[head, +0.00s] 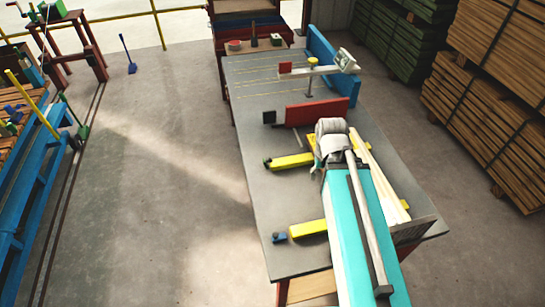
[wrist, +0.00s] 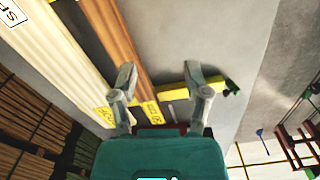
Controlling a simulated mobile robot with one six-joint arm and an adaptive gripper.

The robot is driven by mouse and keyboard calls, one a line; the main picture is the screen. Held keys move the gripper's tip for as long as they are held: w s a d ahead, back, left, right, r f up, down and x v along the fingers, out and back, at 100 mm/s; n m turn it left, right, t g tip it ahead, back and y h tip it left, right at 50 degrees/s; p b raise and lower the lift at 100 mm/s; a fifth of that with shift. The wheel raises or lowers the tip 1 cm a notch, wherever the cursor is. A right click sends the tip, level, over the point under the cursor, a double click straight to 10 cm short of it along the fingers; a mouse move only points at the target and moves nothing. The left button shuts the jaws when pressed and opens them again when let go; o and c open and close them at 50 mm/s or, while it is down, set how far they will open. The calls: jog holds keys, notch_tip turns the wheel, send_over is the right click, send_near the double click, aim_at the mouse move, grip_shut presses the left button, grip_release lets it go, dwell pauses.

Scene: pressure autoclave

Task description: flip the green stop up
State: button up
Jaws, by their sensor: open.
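A yellow bar (head: 292,160) lies across the worktable (head: 262,205) with a small dark end piece (head: 267,163) that looks like the green stop. In the wrist view the yellow bar (wrist: 212,84) has a dark green end piece (wrist: 232,86) at its right; whether it is up or down is hard to tell. My gripper (wrist: 160,82) is open and empty. Its right finger overlaps the bar in the picture, left of the green end; contact cannot be told. In the head view my arm mostly hides the gripper.
Another yellow bar (head: 309,228) with a blue end (head: 279,238) is nearer on the table. Pale boards (wrist: 65,50) and a brown board (wrist: 110,38) lie beside my gripper. A red block (head: 318,110) stands farther back. Lumber stacks (head: 465,100) stand right; the floor left is open.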

jog(key=w+a+n+y, duration=0.1)
jog(key=w+a+n, duration=0.2)
jog(key=w+n, duration=0.3)
jog(key=w+a+n+y, duration=0.2)
jog(key=w+a+n, duration=0.1)
jog(key=w+n, duration=0.4)
jog(key=w+a+n+g+y, duration=0.1)
jog(key=w+a+n, duration=0.3)
jog(key=w+n, duration=0.2)
jog(key=shift+w+r+n+b, duration=0.2)
jog(key=shift+r+n+b, duration=0.15)
jog(key=shift+n, duration=0.35)
jog(key=shift+f, duration=0.25)
jog(key=b+x, duration=0.8)
jog(key=x, duration=0.1)
jog(key=b+x, duration=0.4)
jog(key=shift+a+b, duration=0.35)
jog(key=shift+b, duration=0.05)
jog(key=shift+f, duration=0.1)
grip_shut()
